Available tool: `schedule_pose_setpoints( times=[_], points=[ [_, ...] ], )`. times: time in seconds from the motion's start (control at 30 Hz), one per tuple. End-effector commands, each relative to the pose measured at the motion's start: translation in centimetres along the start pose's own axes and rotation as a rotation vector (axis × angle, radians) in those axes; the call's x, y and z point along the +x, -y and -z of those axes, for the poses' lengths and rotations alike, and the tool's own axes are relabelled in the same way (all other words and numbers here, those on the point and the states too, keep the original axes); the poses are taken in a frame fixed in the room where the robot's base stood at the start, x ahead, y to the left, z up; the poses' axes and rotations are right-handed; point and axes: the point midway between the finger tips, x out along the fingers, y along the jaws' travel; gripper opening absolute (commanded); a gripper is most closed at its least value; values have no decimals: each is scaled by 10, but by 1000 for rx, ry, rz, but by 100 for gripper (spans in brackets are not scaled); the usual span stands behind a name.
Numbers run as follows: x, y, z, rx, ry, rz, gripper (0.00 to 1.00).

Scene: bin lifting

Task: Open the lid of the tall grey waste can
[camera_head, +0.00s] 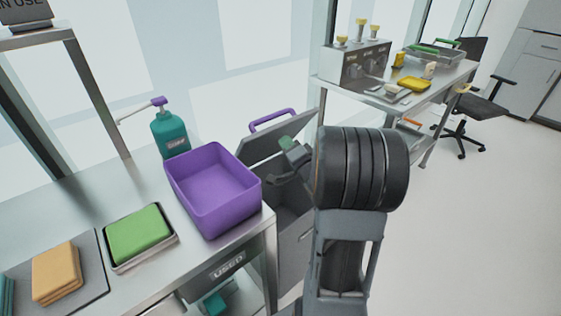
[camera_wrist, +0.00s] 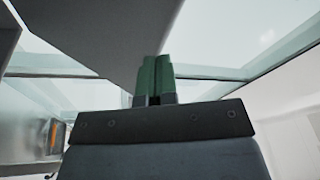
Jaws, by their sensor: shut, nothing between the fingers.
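The tall grey waste can (camera_head: 292,238) stands just right of the metal table, partly hidden behind my arm. Its grey lid (camera_head: 262,147) is tilted up, with a purple handle (camera_head: 272,119) along its upper edge, and the dark mouth of the can shows below. My gripper (camera_head: 287,143) is shut and empty, at the right part of the lid's inner side. In the wrist view its green fingers (camera_wrist: 154,78) are together, and the grey lid (camera_wrist: 100,32) fills the upper middle. I cannot tell whether the fingertips touch it.
A purple bin (camera_head: 215,190) stands on the table edge next to the can, with a teal pump bottle (camera_head: 169,133) behind it. A green cloth stack (camera_head: 139,234) lies in a tray further left. A second table (camera_head: 440,82) stands at the back right.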

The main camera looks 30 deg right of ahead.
Motion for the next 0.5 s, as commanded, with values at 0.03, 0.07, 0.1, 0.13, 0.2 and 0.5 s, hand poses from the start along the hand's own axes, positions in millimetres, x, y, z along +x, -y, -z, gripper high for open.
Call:
schedule_pose_setpoints(
  times=[0.03, 0.07, 0.1, 0.13, 0.2, 0.5],
  points=[
    [-12, -33, -7, 82, -2, 62, 0],
    [-18, -40, -7, 128, 0, 104, 0],
    [-26, -49, -7, 189, 5, 157, 0],
    [-31, -54, -8, 230, 12, 194, 0],
    [-44, -65, -8, 319, 25, 268, 0],
    [-70, -80, -6, 505, 69, 434, 0]
  ],
)
